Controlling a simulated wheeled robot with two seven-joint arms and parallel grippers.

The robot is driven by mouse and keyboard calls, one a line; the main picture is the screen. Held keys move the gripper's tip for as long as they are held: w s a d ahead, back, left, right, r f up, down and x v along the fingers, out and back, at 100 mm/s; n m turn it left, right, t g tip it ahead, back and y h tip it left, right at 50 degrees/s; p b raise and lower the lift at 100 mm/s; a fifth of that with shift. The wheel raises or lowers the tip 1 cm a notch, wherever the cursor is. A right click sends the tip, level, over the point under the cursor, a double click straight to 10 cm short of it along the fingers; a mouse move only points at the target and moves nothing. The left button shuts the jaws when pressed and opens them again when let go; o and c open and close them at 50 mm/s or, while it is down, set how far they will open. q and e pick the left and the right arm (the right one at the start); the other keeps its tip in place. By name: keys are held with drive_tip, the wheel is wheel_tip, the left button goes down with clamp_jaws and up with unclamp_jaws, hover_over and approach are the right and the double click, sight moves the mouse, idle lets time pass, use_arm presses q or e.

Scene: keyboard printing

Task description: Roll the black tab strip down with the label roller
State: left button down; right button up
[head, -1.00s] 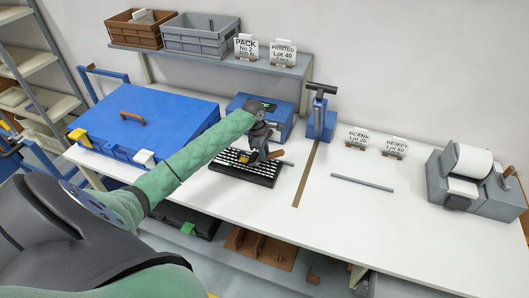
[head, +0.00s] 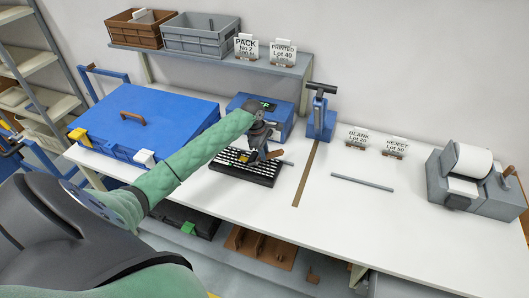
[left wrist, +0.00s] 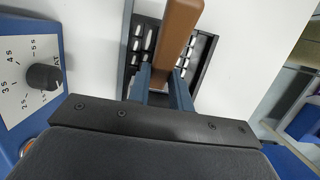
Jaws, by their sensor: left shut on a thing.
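The black keyboard (head: 262,178) with rows of white keys lies on the white table, partly hidden by my left arm and gripper. My left gripper (head: 262,153) is over its right part. In the left wrist view its blue fingers (left wrist: 160,88) are shut on the brown handle of the label roller (left wrist: 176,42), above the keyboard (left wrist: 205,55). The handle also shows in the head view (head: 274,154). The roller's working end is hidden, so I cannot tell whether it touches the keyboard. I cannot make out the black tab strip. My right gripper is out of view.
A blue machine (head: 283,122) stands behind the keyboard; its dial panel (left wrist: 28,75) shows in the left wrist view. A blue press (head: 321,120) stands behind right, a large blue case (head: 150,110) at left.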

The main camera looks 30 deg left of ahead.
sight(258, 156)
use_arm(q)
drive_tip(key=shift+s+a+f, duration=0.1)
drive_tip(key=shift+s+a, duration=0.15)
drive_tip(key=shift+a, duration=0.55)
drive_tip(key=shift+s+a, duration=0.2)
drive_tip(key=shift+a, duration=0.6)
idle(0.4)
drive_tip(key=shift+w+d, duration=0.25)
drive_tip(key=shift+d, duration=0.65)
drive_tip(key=shift+w+d, duration=0.2)
drive_tip(key=shift+d, duration=0.65)
idle(0.8)
drive_tip(key=shift+s+a, duration=0.2)
drive_tip(key=shift+a, duration=0.7)
drive_tip(key=shift+s+a, duration=0.2)
drive_tip(key=shift+a, duration=0.65)
idle(0.9)
drive_tip(key=d+v, duration=0.1)
drive_tip(key=v, duration=0.7)
drive_tip(key=shift+w+d+r, duration=0.2)
drive_tip(key=shift+w+d, duration=0.05)
drive_tip(key=shift+d, duration=0.1)
